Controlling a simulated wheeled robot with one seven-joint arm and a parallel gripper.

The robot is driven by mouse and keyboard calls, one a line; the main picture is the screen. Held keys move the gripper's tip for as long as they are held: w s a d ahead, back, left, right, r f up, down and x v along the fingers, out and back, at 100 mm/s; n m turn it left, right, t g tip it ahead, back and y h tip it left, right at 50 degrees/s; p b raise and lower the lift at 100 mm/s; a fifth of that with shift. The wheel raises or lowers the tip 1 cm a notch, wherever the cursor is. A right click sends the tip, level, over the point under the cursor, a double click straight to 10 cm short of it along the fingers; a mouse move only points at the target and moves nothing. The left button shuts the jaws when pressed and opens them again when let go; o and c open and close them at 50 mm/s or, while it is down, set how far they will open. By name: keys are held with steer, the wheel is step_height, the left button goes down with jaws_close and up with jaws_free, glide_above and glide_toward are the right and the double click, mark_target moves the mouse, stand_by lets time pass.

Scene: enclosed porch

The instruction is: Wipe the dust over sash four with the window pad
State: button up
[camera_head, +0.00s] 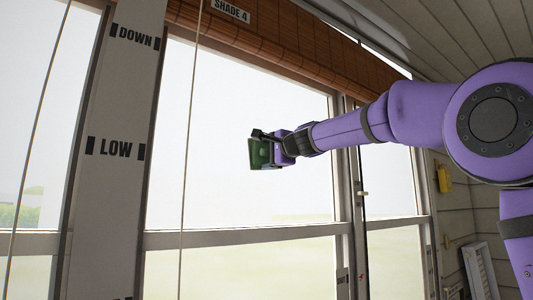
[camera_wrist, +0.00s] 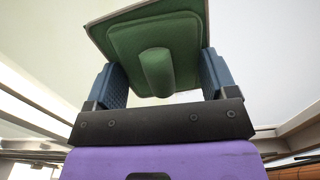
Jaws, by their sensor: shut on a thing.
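My gripper (camera_head: 268,136) is in front of the large window pane in the head view, below the rolled brown shade. It is shut on the green window pad (camera_head: 258,153). In the wrist view the pad (camera_wrist: 190,30) shows its green back and rounded grip between my two blue fingers (camera_wrist: 162,78). The pad's far face is hidden, and I cannot tell whether it touches the glass. The sash four pane (camera_head: 240,110) is pale and bright under the shade; no dust can be made out on it.
The brown shade (camera_head: 290,42) is labelled SHADE 4. A post (camera_head: 115,180) at left reads DOWN and LOW. A thin cord (camera_head: 188,150) hangs in front of the pane. A window rail (camera_head: 240,236) runs below. A yellow object (camera_head: 444,179) is on the right wall.

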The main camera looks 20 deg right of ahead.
mark_target(255, 152)
steer(key=w+d, duration=0.2)
steer(key=d, duration=0.5)
steer(key=shift+w, duration=0.35)
stand_by(0.4)
steer(key=shift+s+a, duration=0.7)
steer(key=shift+a, duration=1.1)
steer(key=shift+s+a, duration=0.65)
steer(key=shift+a, duration=1.1)
steer(key=shift+s+a, duration=0.7)
steer(key=shift+a, duration=1.1)
steer(key=v, duration=0.6)
steer(key=shift+s, duration=0.1)
steer(key=v, duration=0.2)
steer(key=shift+s+d, duration=0.2)
steer(key=shift+s, duration=0.15)
